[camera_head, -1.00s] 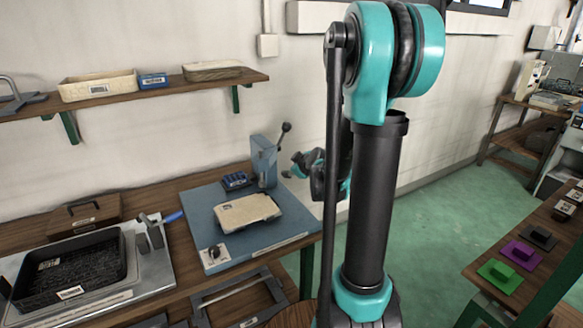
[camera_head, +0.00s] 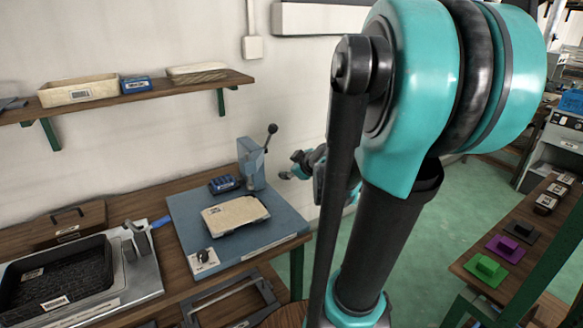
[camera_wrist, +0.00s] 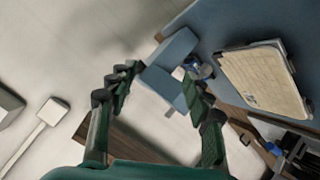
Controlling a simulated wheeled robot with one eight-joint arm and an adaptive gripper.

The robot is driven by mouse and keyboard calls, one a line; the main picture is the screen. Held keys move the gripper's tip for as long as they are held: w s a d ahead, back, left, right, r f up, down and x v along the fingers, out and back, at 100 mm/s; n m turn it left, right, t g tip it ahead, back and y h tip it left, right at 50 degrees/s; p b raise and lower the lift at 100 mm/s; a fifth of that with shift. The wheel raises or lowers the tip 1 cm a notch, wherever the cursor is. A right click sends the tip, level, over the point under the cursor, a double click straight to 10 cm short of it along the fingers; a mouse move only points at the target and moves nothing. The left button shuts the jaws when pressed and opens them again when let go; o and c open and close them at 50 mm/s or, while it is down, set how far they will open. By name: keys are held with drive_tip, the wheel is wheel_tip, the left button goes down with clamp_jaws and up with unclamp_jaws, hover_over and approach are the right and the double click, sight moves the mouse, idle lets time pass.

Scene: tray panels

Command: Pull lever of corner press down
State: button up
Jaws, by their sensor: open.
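The corner press (camera_head: 250,165) is a blue-grey upright post at the back right corner of a blue base plate (camera_head: 185,212). Its lever (camera_head: 267,139) slants up and to the right, ending in a black ball knob (camera_head: 272,129). My gripper (camera_head: 287,170) is right of the post and below the knob's height in the head view, with no clear contact. In the wrist view, my gripper (camera_wrist: 160,88) is open, and the blue press post (camera_wrist: 172,75) shows between and beyond its fingers. I cannot clearly make out the lever there.
A black tray (camera_head: 55,275) stands at left. A wall shelf (camera_head: 130,95) hangs above. Open green floor (camera_head: 455,190) lies right of the bench.

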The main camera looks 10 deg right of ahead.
drive_tip(key=shift+v, duration=0.85)
